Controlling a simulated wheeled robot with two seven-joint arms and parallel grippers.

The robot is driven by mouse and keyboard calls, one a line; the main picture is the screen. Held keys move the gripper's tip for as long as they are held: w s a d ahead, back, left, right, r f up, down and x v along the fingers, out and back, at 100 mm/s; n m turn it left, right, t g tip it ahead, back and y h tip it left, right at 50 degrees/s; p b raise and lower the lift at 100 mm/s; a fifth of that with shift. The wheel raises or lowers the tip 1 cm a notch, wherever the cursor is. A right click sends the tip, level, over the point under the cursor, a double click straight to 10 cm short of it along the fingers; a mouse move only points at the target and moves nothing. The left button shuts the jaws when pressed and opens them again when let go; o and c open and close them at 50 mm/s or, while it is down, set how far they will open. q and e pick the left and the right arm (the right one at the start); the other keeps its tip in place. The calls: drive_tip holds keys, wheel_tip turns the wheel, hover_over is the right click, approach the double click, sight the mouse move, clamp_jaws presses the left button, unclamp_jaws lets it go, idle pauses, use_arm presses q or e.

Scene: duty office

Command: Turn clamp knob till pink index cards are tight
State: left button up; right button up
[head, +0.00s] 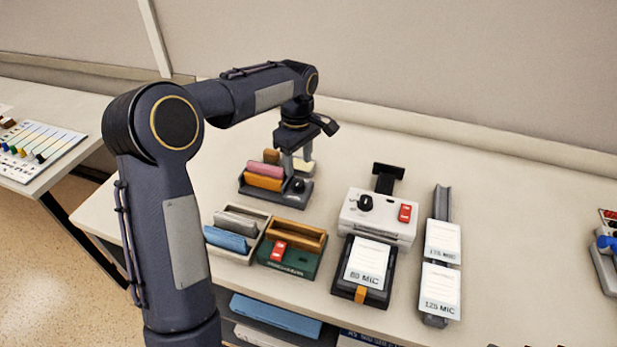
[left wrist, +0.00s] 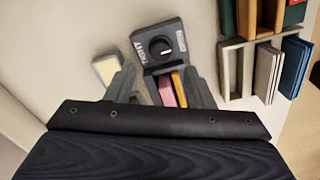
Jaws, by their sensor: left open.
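The dark grey clamp (head: 262,199) stands on the table in the head view, with pink index cards (head: 266,170) between an orange block in front and a brown-orange piece behind. Its round black knob (head: 297,185) is at the right end. In the left wrist view the knob (left wrist: 160,47) has a white pointer line, beside lettering that seems to read TIGHT; the pink cards (left wrist: 166,92) show partly behind my gripper. My left gripper (left wrist: 159,70) is open and empty, its fingers to either side of the clamp. It hangs behind the knob in the head view (head: 297,166). My right gripper is not seen.
A cream-topped block (head: 304,168) stands close behind the clamp. In front are a grey card holder (head: 235,252), a wooden tray (head: 310,235) and a green box (head: 303,262). A white device (head: 380,222) with a black knob stands to the right. The table's back right is clear.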

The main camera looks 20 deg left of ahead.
sight(298, 182)
use_arm(q)
wheel_tip(298, 182, down, 6)
drive_tip(key=shift+a+f+p, duration=0.1)
drive_tip(key=shift+f+p, duration=0.15)
drive_tip(key=shift+p, duration=0.1)
drive_tip(key=c, duration=1)
